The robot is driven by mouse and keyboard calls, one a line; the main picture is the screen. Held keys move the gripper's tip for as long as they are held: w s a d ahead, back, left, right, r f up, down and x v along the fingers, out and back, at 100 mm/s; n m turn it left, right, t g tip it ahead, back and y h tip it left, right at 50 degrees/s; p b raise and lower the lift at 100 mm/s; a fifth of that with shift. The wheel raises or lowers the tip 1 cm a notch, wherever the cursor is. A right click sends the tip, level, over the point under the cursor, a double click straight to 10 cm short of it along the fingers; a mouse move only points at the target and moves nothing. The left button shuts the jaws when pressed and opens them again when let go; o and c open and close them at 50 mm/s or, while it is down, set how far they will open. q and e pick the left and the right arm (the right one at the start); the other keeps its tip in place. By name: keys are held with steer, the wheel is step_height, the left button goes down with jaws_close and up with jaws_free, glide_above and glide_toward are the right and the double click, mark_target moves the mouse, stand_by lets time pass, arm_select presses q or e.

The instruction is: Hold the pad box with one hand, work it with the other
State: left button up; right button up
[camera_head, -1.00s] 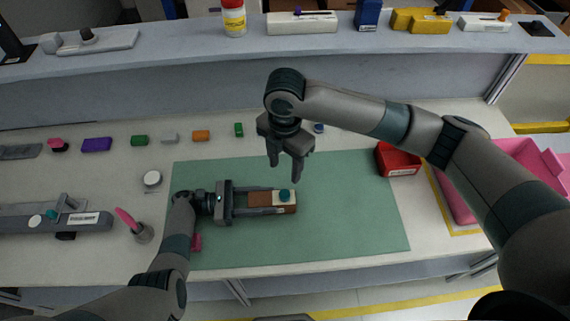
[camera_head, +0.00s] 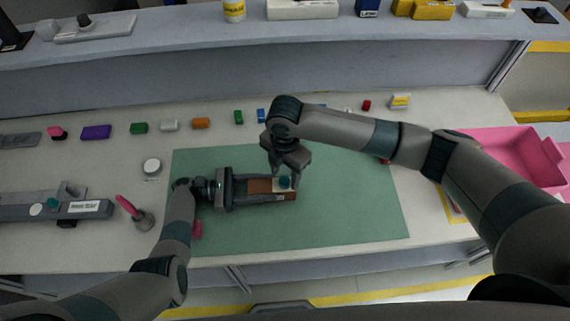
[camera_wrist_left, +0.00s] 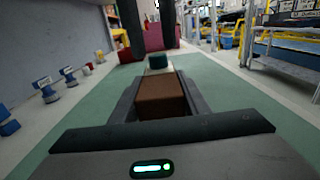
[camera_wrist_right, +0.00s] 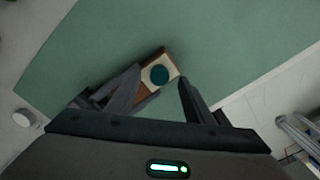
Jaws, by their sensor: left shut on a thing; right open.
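The pad box (camera_head: 259,186) is a brown block with a cream end part that carries a round teal knob (camera_head: 284,183). It lies over the green mat (camera_head: 340,215). My left gripper (camera_head: 262,191) is shut on the box from the left, one finger along each side. The box also shows in the left wrist view (camera_wrist_left: 162,97). My right gripper (camera_head: 285,182) is open above the cream end, its fingers pointing down around the knob. In the right wrist view the knob (camera_wrist_right: 159,75) lies just beyond and between the open fingers; I cannot tell whether they touch it.
Small coloured blocks, such as a purple one (camera_head: 96,132), line the back of the table. A pink bin (camera_head: 510,160) stands at the right. A pink-handled tool (camera_head: 128,207) and a grey fixture (camera_head: 50,210) are at the left. The mat's right part is clear.

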mark_target(285, 180)
steer(key=shift+f, duration=0.9)
steer(key=c, duration=1.1)
steer(key=shift+r, duration=0.2)
steer(key=shift+r, duration=2.85)
arm_select(q)
steer(key=o, duration=1.5)
